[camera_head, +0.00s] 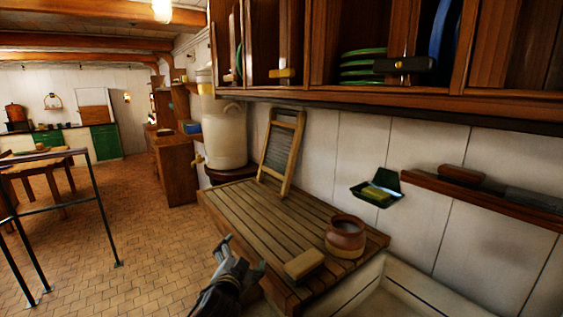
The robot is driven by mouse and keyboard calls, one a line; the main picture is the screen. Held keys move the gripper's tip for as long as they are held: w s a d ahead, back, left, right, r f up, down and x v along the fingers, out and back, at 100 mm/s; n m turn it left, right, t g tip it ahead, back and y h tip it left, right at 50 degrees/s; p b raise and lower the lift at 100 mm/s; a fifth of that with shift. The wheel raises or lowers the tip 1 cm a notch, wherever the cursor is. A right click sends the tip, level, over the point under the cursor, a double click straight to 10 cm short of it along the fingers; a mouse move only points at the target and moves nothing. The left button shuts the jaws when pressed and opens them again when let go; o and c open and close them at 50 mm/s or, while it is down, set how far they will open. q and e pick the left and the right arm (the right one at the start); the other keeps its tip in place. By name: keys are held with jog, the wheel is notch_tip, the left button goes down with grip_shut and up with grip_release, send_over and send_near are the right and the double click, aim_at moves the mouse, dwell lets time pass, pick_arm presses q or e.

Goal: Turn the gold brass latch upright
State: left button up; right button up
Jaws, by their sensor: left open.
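A gold-coloured latch (283,73) lies level across the lower part of the upper wooden cabinet's front, left of centre. A second latch, dark with a small bright middle (404,65), also lies level farther right on the same cabinet. My left gripper (243,253) is at the bottom of the view, beside the front edge of the slatted wooden counter. Its fingers are apart with nothing between them. It is well below the latches and touches neither. My right gripper is not in view.
On the slatted counter (245,213) stand a washboard (281,150), a brown pot (345,237) and a wooden brush or block (304,264). A large crock (224,130) stands behind. A sink (380,295) is at lower right, and a metal railing (95,190) at left. Open floor lies between.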

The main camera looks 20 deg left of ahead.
pick_arm(q)
jog(key=w+d+r+m+t+h, duration=0.1)
jog(key=w+r+m+t+h, duration=0.2)
jog(key=r, duration=0.9)
jog(key=w+d+r+m+t+h, duration=0.1)
jog(key=w+d+r+m+t, duration=0.3)
jog(key=r, duration=0.7)
jog(key=s+d+r+m+g+h, duration=0.15)
jog(key=r+m+g+h, duration=0.25)
jog(key=r+m+h, duration=0.8)
jog(key=s+d+r+m+g+h, duration=0.1)
jog(key=d+r+m+g+h, duration=0.25)
jog(key=r+m+h, duration=0.85)
jog(key=a+r+m+y, duration=0.4)
jog(key=a+m+y, duration=0.3)
jog(key=a+y, duration=0.4)
jog(key=y, duration=0.2)
jog(key=shift+w+g+y, duration=0.2)
jog(key=shift+g+y, duration=0.15)
jog(key=shift+y, duration=0.05)
jog(key=shift+w, duration=0.1)
